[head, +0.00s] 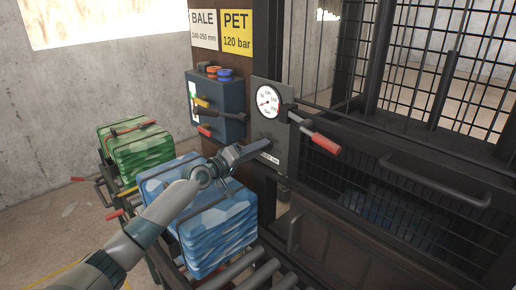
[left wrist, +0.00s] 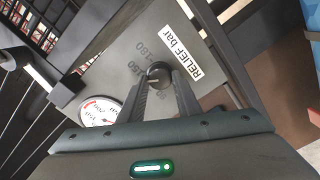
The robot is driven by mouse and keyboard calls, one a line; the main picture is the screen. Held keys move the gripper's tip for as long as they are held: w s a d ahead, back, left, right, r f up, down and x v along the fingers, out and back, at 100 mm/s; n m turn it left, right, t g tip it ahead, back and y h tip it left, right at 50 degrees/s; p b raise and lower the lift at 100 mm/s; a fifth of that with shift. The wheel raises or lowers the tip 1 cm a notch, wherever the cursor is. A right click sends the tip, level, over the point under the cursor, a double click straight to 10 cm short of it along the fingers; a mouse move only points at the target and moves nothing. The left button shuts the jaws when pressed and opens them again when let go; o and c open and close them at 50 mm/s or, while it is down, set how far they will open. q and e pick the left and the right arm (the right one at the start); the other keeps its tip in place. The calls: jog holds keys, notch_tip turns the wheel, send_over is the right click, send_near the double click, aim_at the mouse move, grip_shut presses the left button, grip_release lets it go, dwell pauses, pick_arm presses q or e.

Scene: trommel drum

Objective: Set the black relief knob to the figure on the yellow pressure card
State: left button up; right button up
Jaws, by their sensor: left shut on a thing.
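The yellow pressure card (head: 237,33) at the top of the post reads "PET 120 bar". The black relief knob (left wrist: 158,73) shows in the left wrist view on a grey panel (left wrist: 120,70), with a light line on its face. A "RELIEF bar" label (left wrist: 181,52) is on the same panel. My left gripper (head: 264,146) is shut on the knob, one finger on each side; it also shows in the left wrist view (left wrist: 162,84). In the head view the gripper hides the knob.
A round pressure gauge (head: 268,101) sits above the gripper, with a red-handled lever (head: 321,142) to its right. A blue control box (head: 216,104) with buttons is at left. A blue bale (head: 214,225) lies below my arm, a green bale (head: 137,148) behind.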

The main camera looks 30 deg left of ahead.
pick_arm(q)
jog(key=n+p, duration=0.2)
jog(key=n, duration=0.4)
jog(key=shift+f, duration=0.1)
dwell(0.5)
jog(key=o, duration=1.1)
jog(key=shift+c, duration=0.2)
jog(key=shift+s+a, duration=0.1)
jog(key=b+v, duration=0.5)
jog(key=v, duration=1.2)
